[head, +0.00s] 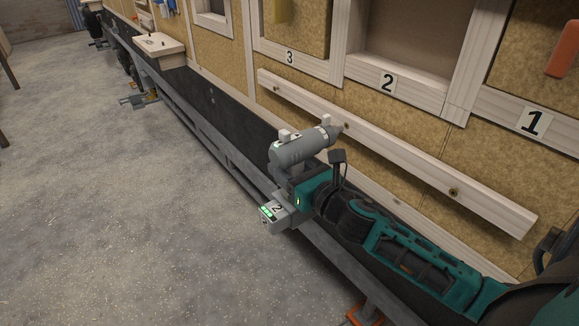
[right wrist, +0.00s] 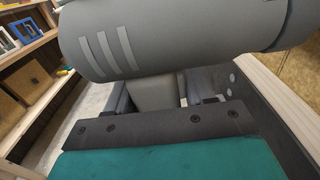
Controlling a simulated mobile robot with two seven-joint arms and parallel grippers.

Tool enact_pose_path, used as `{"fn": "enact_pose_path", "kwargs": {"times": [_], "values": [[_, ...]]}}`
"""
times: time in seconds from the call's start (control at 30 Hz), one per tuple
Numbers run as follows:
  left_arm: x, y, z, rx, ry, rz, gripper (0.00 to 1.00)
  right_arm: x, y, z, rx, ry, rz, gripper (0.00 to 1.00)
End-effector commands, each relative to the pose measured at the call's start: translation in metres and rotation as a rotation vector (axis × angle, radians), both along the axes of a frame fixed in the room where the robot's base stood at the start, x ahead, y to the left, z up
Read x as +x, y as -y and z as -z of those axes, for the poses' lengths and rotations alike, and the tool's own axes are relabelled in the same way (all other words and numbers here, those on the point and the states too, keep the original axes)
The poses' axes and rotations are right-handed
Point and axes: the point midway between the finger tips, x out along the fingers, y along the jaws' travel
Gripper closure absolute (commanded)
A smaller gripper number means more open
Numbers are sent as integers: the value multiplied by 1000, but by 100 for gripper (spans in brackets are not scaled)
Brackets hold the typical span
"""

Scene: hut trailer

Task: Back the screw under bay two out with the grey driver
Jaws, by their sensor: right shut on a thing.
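The grey driver (head: 300,148) lies across my right gripper (head: 305,128), which is shut on it. Its narrow nose points right, at the middle screw (head: 346,125) on the pale wooden rail (head: 400,155), below and left of the bay two label (head: 388,83). The nose looks very close to the screw; I cannot tell whether they touch. The driver's base (head: 272,212) hangs below with a green-lit display. The grey driver body (right wrist: 190,35) fills the top of the right wrist view, its nose out of frame. My left gripper is not in view.
Other screws (head: 453,190) (head: 275,88) sit along the rail. Labels three (head: 290,57) and one (head: 533,122) mark the neighbouring bays. A dark ledge (head: 235,120) runs below the wall. A wooden box (head: 158,48) stands farther back. The concrete floor (head: 130,220) at left is open.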

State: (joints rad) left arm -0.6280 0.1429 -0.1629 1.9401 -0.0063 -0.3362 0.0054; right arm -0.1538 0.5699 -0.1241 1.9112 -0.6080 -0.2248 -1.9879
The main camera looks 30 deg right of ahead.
Motion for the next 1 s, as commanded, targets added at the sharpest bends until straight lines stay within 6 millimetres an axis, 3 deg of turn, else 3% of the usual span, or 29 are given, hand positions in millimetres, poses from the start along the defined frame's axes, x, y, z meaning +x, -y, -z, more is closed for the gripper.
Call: {"fn": "enact_pose_path", "kwargs": {"times": [1.0], "values": [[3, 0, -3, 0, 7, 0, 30, 2, 16, -4, -2, 7, 1, 100]]}}
